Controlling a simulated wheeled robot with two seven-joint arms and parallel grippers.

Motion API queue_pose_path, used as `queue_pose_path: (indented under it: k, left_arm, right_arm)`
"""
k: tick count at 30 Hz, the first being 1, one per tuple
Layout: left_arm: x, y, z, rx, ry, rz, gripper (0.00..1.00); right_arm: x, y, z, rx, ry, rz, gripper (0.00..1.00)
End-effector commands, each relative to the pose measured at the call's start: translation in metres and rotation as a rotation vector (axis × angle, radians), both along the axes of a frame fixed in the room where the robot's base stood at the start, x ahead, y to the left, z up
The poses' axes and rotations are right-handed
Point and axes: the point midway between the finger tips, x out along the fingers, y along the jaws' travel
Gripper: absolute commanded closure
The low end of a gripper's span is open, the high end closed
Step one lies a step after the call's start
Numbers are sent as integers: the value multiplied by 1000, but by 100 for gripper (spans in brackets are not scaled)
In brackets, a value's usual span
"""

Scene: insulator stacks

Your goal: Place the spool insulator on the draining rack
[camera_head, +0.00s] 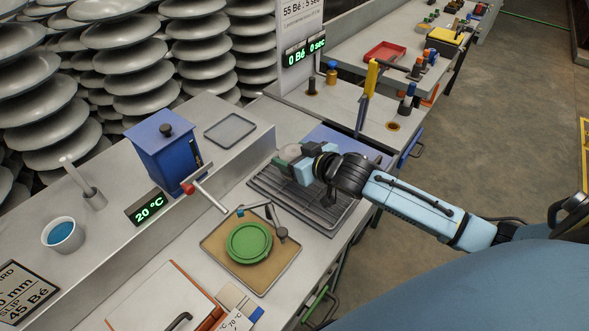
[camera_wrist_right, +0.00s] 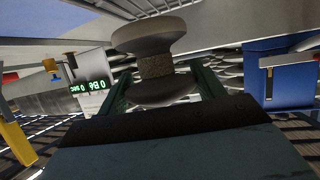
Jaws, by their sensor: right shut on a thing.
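The spool insulator (camera_wrist_right: 155,66) is a grey spool with two wide flanges and a rough, brownish waist. It sits between the fingers of my right gripper (camera_wrist_right: 160,95) in the right wrist view. In the head view the right gripper (camera_head: 297,163) is shut on the spool insulator (camera_head: 287,154), which is partly hidden by the fingers. The draining rack (camera_head: 272,189) is a dark barred rack on the bench. The gripper and insulator are over its far part. I cannot tell how high they are above the bars. My left gripper is not in view.
A tan tray (camera_head: 218,240) with a green round piece (camera_head: 249,242) and small tools lies left of the rack. A blue box (camera_head: 162,155) and an empty grey tray (camera_head: 230,129) stand on the raised ledge. A yellow-topped post (camera_head: 371,77) rises beyond my right arm.

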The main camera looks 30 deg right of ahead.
Motion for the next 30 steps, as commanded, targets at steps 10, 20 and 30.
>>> queue_pose_path:
  k: [10,20,30]
  left_arm:
    - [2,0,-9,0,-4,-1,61]
    - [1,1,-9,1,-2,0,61]
    - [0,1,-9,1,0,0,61]
  right_arm:
    - [0,0,-37,1,-2,0,73]
    - [0,0,-39,1,-3,0,73]
    - [0,0,-42,0,1,0,11]
